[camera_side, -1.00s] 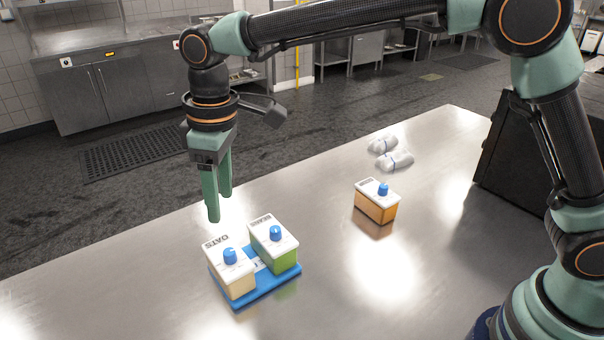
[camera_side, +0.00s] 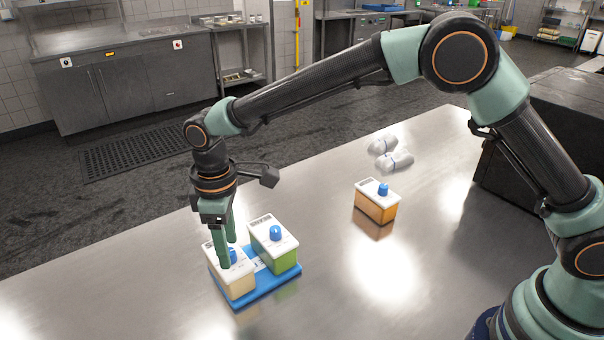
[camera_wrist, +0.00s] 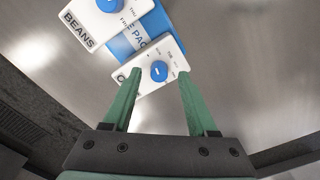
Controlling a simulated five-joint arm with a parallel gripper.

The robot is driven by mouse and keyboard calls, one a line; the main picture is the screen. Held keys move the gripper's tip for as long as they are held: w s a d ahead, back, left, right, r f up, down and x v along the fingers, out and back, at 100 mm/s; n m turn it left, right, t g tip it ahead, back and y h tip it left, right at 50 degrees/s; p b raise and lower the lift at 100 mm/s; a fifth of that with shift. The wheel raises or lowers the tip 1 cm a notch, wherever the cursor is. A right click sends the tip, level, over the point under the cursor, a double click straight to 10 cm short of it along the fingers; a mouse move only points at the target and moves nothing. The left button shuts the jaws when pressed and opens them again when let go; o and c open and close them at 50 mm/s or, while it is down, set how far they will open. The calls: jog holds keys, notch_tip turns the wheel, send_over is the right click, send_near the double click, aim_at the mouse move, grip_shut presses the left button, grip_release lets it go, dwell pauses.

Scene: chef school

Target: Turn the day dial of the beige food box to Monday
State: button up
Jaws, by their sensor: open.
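The beige food box (camera_side: 236,284), marked OATS a moment ago, stands upright on a blue pack (camera_side: 263,291), at its left end. Its white lid carries a blue day dial (camera_side: 233,256), partly hidden by a finger in the side view. In the wrist view, the dial (camera_wrist: 159,71) shows a white mark, with small day words around it too small to read surely. My gripper (camera_side: 228,254) is open and points down over this lid. In the wrist view, its fingertips (camera_wrist: 158,77) lie on either side of the dial, apart from it.
A green box marked BEANS (camera_side: 284,257) with its own blue dial stands close beside, on the same blue pack. An orange box (camera_side: 375,206) stands farther right. White wrapped rolls (camera_side: 394,160) lie behind it. The front of the steel table (camera_side: 340,300) is clear.

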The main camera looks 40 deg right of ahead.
jog(key=shift+f, duration=0.5)
grip_shut()
jog(key=shift+m, duration=1.7)
grip_release()
jog(key=shift+r, duration=0.1)
